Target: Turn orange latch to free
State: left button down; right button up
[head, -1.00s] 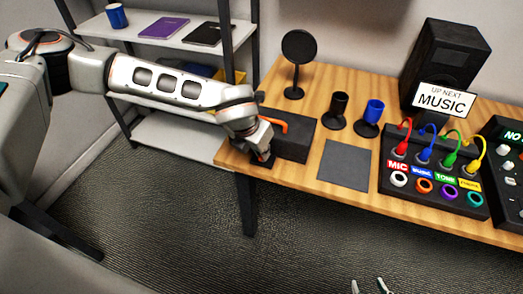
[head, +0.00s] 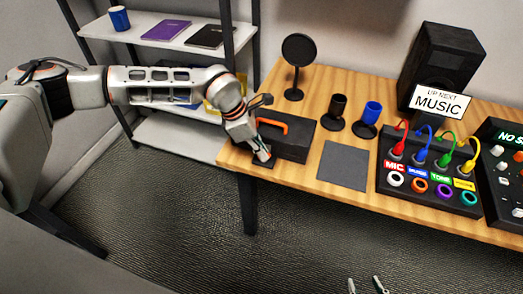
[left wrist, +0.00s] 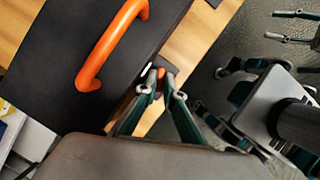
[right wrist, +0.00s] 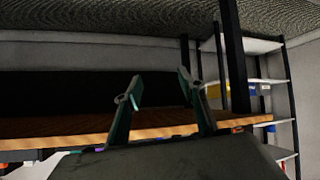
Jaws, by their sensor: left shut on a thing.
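A black box (head: 292,147) with an orange handle (head: 272,124) on its lid stands at the table's left end. My left gripper (head: 264,158) is at the box's front. In the left wrist view, my left gripper (left wrist: 158,80) is shut on a small orange latch (left wrist: 161,73) at the box's edge; only a bit of orange shows between the fingertips. The orange handle (left wrist: 108,45) and black lid (left wrist: 120,75) lie beside it. My right gripper (head: 366,284) is low in the head view, fingers apart. It is open and empty in the right wrist view (right wrist: 158,88).
A grey mat (head: 343,166) lies right of the box. Two cup holders (head: 336,115) and a round black stand (head: 299,52) are behind. A cable panel (head: 428,181) with coloured plugs is at the right. A shelf (head: 165,39) stands at the left.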

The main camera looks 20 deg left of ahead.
pick_arm(q)
jog(key=shift+a+m+g, duration=0.1)
jog(key=shift+m+g, duration=0.2)
jog(key=shift+m, duration=0.6)
pick_arm(e)
jog(key=shift+w+r, duration=0.35)
pick_arm(q)
jog(key=c, duration=2.2)
grip_release()
jog(key=shift+o, duration=0.2)
pick_arm(e)
jog(key=shift+s+f, duration=0.2)
jog(key=shift+f, duration=0.05)
pick_arm(q)
jog(key=shift+w, duration=0.1)
pick_arm(e)
jog(key=shift+r, duration=0.1)
pick_arm(q)
jog(key=shift+r, duration=0.1)
